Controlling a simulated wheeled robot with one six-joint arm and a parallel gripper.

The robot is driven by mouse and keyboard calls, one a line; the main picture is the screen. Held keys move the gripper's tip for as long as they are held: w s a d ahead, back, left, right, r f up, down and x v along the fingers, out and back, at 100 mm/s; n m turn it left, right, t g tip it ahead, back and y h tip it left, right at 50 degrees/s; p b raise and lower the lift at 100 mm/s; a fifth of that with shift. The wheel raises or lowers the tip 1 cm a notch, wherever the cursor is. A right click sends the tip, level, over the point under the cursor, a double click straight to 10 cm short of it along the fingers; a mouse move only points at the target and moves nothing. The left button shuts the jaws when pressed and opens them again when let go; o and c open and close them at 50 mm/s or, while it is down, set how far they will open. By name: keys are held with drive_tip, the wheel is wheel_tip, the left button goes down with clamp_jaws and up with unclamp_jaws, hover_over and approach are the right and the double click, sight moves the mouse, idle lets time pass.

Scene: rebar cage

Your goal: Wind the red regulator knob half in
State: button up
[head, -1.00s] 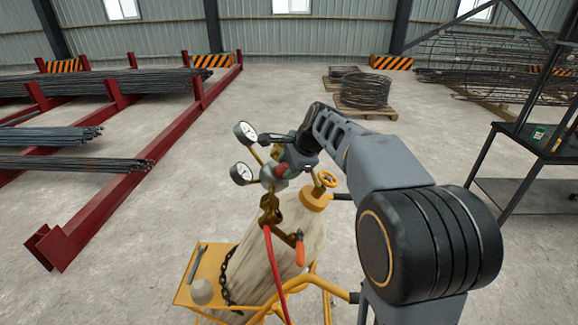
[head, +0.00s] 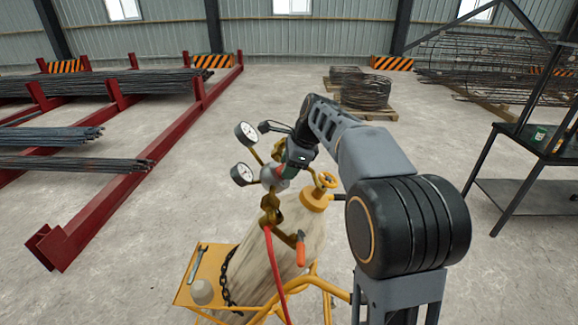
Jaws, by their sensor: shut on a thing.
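The regulator (head: 270,178) sits at the top of a pale gas cylinder (head: 287,240), near the middle of the head view. Two round white-faced gauges, an upper one (head: 245,132) and a lower one (head: 241,173), stand to its left. My gripper (head: 283,168) reaches down to the regulator from the upper right and is shut at the place of the red knob. The knob itself is hidden behind my gripper and wrist, so its turn cannot be read. The fingertips are small and mostly covered.
A red hose (head: 276,265) and a torch-like orange handle (head: 300,252) hang below. A yellow cart (head: 205,275) carries the cylinder. A dark shelf (head: 530,150) stands right; red racks (head: 120,195) left.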

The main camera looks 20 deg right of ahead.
drive_tip(key=o, duration=0.9)
drive_tip(key=v, duration=1.3)
drive_tip(key=shift+s+d+r, duration=0.15)
drive_tip(key=shift+r, duration=0.2)
